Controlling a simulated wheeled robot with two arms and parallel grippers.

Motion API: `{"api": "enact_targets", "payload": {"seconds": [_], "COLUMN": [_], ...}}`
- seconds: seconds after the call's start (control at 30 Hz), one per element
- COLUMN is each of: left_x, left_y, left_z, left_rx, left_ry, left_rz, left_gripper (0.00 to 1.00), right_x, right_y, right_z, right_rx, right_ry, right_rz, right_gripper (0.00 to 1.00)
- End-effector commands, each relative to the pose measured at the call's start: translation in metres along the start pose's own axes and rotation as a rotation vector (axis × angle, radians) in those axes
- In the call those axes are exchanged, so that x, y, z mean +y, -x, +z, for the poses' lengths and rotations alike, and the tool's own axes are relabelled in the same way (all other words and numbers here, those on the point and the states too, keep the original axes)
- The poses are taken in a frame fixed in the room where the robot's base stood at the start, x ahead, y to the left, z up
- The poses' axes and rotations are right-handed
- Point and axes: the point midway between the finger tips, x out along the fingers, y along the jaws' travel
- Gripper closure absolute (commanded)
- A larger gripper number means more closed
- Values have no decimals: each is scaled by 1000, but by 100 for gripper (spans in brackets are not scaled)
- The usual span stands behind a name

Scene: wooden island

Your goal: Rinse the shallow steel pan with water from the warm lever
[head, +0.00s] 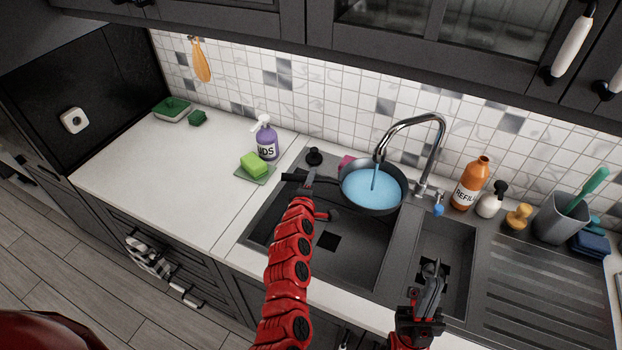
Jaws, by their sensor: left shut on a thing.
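The shallow steel pan (398,204) is dark and round and sits under the spout of the chrome tap (440,140) at the sink. A blue stream of water (375,178) runs from the spout into it, and blue water covers its inside. Its dark handle (296,178) points left. My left gripper (318,192) is shut on the handle; its fingers are partly hidden by the arm. A blue-tipped lever (438,209) is right of the tap base. No warm-marked lever is clearly visible. My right gripper (432,268) is over the small right basin, apart from the tap; its jaw opening is unclear.
An orange refill bottle (470,183), a white soap pump (492,200) and a grey brush holder (560,218) stand right of the tap. The left counter is mostly clear.

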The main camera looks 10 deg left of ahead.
Motion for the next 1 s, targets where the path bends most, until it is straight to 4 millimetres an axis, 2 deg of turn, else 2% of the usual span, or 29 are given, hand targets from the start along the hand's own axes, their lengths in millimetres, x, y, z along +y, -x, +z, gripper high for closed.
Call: {"api": "enact_targets", "payload": {"seconds": [0.53, 0.87, 1.0], "left_x": [3, 2, -1], "left_y": [-5, 0, 5], "left_z": [-7, -1, -7], "left_rx": [2, 2, 5], "left_ry": [3, 4, 4], "left_rz": [6, 4, 7], "left_gripper": [100, 100, 100], "right_x": [0, 0, -1], "right_y": [6, 3, 13], "right_z": [1, 0, 2], "right_rx": [0, 0, 0], "right_ry": [0, 0, 0], "right_rz": [0, 0, 0], "right_gripper": [100, 100, 100]}}
